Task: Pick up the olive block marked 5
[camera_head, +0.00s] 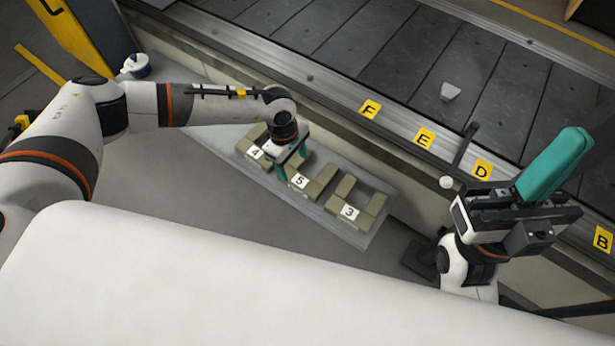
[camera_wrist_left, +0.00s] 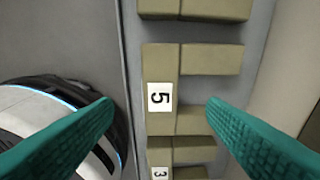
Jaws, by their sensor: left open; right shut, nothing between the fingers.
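The olive block marked 5 (camera_head: 301,182) is the middle one of three on a grey tray (camera_head: 352,236) in the head view. It looks U-shaped, with its white label facing up. My left gripper (camera_head: 291,163) is over its far left part and hides some of it. In the left wrist view the block marked 5 (camera_wrist_left: 159,70) lies between and beyond the two teal fingers of my open left gripper (camera_wrist_left: 160,103). No contact is visible. My right gripper (camera_head: 553,165) is shut and empty, raised at the right, well away from the blocks.
Olive blocks marked 4 (camera_head: 254,153) and 3 (camera_head: 349,212) flank it closely on the tray. A slat conveyor (camera_head: 385,50) with a metal rail and yellow letter tags runs behind.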

